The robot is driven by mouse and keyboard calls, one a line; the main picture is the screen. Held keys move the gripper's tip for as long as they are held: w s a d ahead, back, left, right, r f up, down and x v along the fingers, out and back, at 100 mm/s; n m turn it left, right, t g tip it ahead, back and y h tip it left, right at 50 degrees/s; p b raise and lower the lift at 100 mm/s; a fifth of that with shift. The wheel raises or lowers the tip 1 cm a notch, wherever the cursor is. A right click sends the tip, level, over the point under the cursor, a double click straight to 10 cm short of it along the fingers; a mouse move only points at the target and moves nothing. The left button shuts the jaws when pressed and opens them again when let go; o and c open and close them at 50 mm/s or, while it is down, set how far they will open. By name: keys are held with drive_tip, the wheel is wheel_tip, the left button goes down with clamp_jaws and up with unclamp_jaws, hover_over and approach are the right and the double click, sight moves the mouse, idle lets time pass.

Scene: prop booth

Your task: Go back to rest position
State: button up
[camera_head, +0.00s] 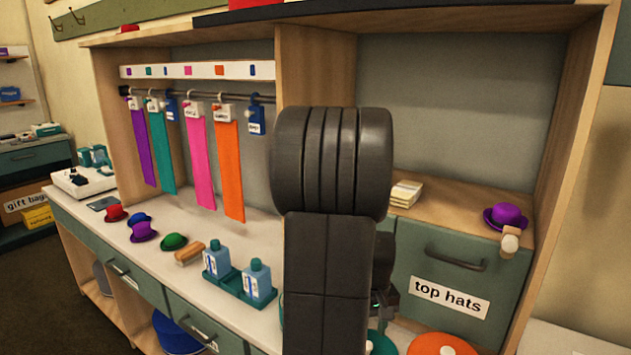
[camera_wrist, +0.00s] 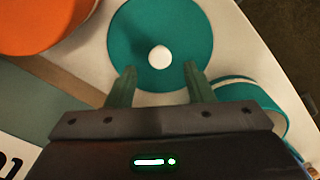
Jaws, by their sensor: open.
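My gripper (camera_wrist: 159,80) shows in the wrist view with its two green fingers apart and nothing between them. A round teal lid-like piece (camera_wrist: 150,25) with a white knob is just beyond the fingertips; I cannot tell the gap in height. In the head view my arm rises through the middle and hides most of the gripper, of which only a dark part shows low beside it.
An orange round piece (camera_head: 441,346) lies by the teal one. A drawer labelled top hats (camera_head: 450,265) is at right, a purple hat (camera_head: 505,216) above it. Small hats, bottles in a teal tray (camera_head: 228,283) and hanging ribbons (camera_head: 198,160) are at left.

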wheel_tip(320, 180, down, 4)
drive_tip(key=shift+r, duration=1.85)
